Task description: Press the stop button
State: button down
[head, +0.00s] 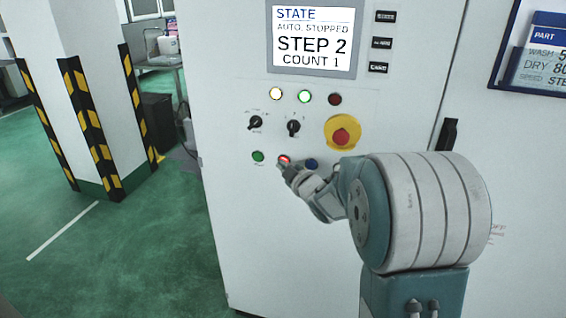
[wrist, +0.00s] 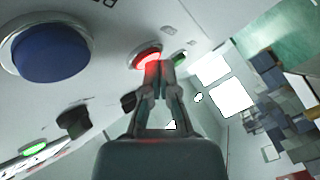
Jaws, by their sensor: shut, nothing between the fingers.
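The stop button is a small red lit button (head: 284,159) in the lower row of the white control cabinet (head: 225,220), between a green button (head: 258,156) and a blue button (head: 312,164). In the wrist view the red button (wrist: 146,56) glows just beyond my fingertips. My gripper (head: 287,168) is shut and empty, with its tips at the red button. In the wrist view my gripper (wrist: 160,66) covers part of the button's lower edge. I cannot tell for sure whether the tips touch it. The screen (head: 314,38) reads "AUTO. STOPPED", "STEP 2", "COUNT 1".
A red emergency stop on a yellow plate (head: 342,133) sits above and right of my gripper. Two black selector knobs (head: 255,122) and indicator lamps (head: 305,97) are above. A striped pillar (head: 85,95) stands left, with open green floor (head: 120,255) before it.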

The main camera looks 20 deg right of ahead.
dwell(0.4)
jog(key=shift+s+a, duration=0.45)
jog(key=shift+s, duration=0.2)
jog(key=s+a, duration=0.1)
jog(key=s, duration=0.1)
jog(key=s+a, duration=0.2)
dwell(0.5)
jog(key=shift+s, duration=0.1)
dwell(0.4)
jog(key=s+a+m+g+h, duration=0.1)
jog(key=s+m+g, duration=0.4)
jog(key=s, duration=1)
jog(key=s+a+m+g+h, duration=0.2)
jog(key=s+a+m+g, duration=0.2)
jog(key=s, duration=1.1)
jog(key=m+g, duration=0.2)
jog(key=shift+a+m, duration=0.15)
jog(key=shift+m, duration=0.25)
